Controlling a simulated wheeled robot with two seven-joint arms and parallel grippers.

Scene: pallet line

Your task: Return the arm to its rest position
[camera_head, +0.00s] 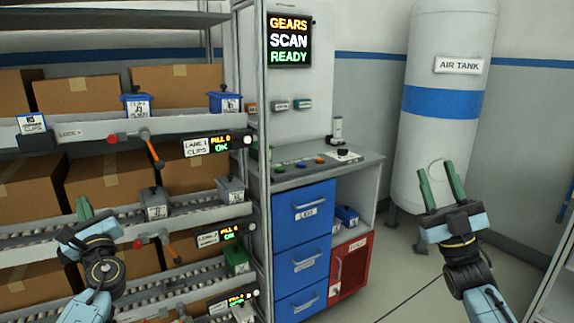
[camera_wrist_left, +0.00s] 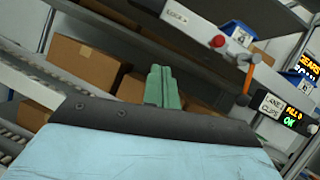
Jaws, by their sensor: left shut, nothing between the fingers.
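My left gripper (camera_head: 84,208) is at the lower left of the head view, in front of the rack. Its green fingers are together with nothing between them; they also show closed in the left wrist view (camera_wrist_left: 162,86), pointing toward the rack. My right gripper (camera_head: 441,185) is raised at the right of the head view, in front of the air tank. Its two green fingers stand apart, and nothing shows between them.
The rack (camera_head: 70,131) holds cardboard boxes (camera_head: 80,95), small bins (camera_head: 137,104) and orange-handled levers (camera_head: 152,149) close to my left arm. A cabinet with blue drawers (camera_head: 303,212) stands in the middle. The air tank (camera_head: 440,60) stands behind my right gripper. Open floor (camera_head: 400,285) lies between.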

